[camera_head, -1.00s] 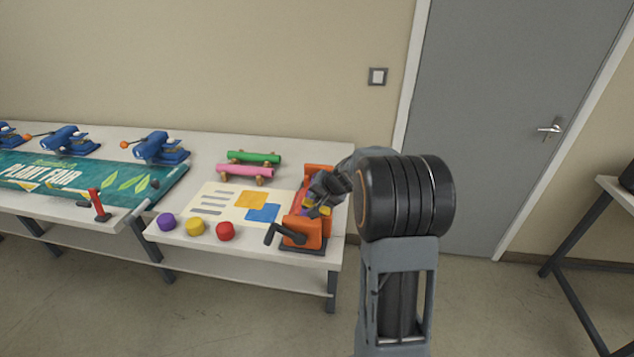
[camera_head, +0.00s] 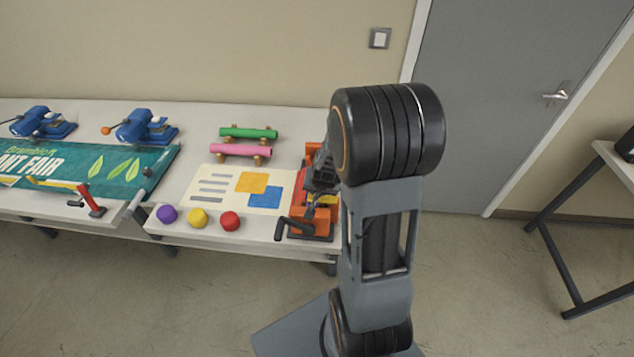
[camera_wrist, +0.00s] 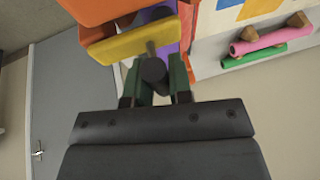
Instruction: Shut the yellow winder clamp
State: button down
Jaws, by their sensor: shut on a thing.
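The orange winder (camera_head: 318,222) stands at the right end of the table, partly hidden by my arm. Its yellow clamp (camera_wrist: 125,46) is a bar across the top of the wrist view, close to an orange part of the winder (camera_wrist: 95,10). A short stem joins the clamp to a dark round knob (camera_wrist: 153,72). My gripper (camera_wrist: 156,84) is shut on this knob, one finger on each side. In the head view only a small bit of yellow shows at the winder. How far the clamp stands open cannot be told.
A black crank (camera_head: 292,225) sticks out at the winder's front. Purple, yellow and red round pieces (camera_head: 229,221) lie along the table's front edge. A printed sheet (camera_head: 228,186) and pink and green rolls (camera_head: 248,132) lie left of the winder. Free floor lies right of the table.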

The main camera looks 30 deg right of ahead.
jog(key=shift+s+f, duration=0.1)
jog(key=shift+f, duration=0.05)
jog(key=c, duration=1)
grip_release()
jog(key=shift+c, duration=0.2)
jog(key=v, duration=1.4)
jog(key=shift+p, duration=0.3)
jog(key=s+a+r+n+b, duration=0.1)
jog(key=s+a+r+n, duration=0.1)
jog(key=a, duration=0.3)
jog(key=s+a+r+n+y+b, duration=0.1)
jog(key=s+a+r+n, duration=0.1)
jog(key=s+a+n, duration=0.3)
jog(key=shift+s+a+r, duration=0.15)
jog(key=shift+a+r, duration=0.15)
jog(key=shift+a, duration=0.3)
